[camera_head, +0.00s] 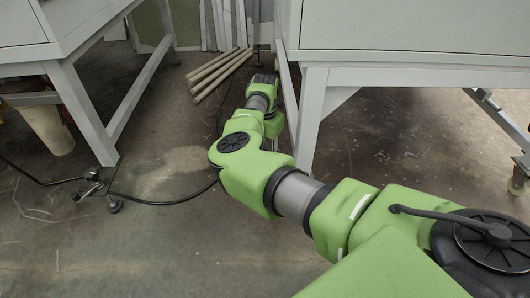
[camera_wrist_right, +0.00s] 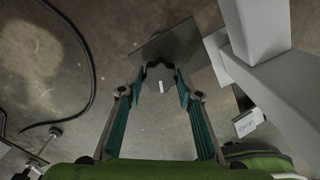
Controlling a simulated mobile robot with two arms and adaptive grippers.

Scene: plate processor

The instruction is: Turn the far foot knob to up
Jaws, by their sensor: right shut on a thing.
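In the right wrist view, the foot knob (camera_wrist_right: 153,74) is a small dark round piece with a white mark, set over a dark flat plate (camera_wrist_right: 183,43). The white mark runs roughly up and down in that picture. My right gripper (camera_wrist_right: 159,83) has its two fingertips on either side of the knob and is shut on it. In the head view my right arm reaches forward beside the white machine's leg (camera_head: 308,120); its fingers and the knob cannot be made out there. My left gripper is in neither view.
The machine's pale leg (camera_wrist_right: 255,35) stands close to the right of my right gripper. A small part labelled OFF (camera_wrist_right: 246,123) sits near it. A black cable (camera_wrist_right: 86,55) curves over the floor at left. Pale poles (camera_head: 215,72) lie behind; another frame (camera_head: 88,118) stands left.

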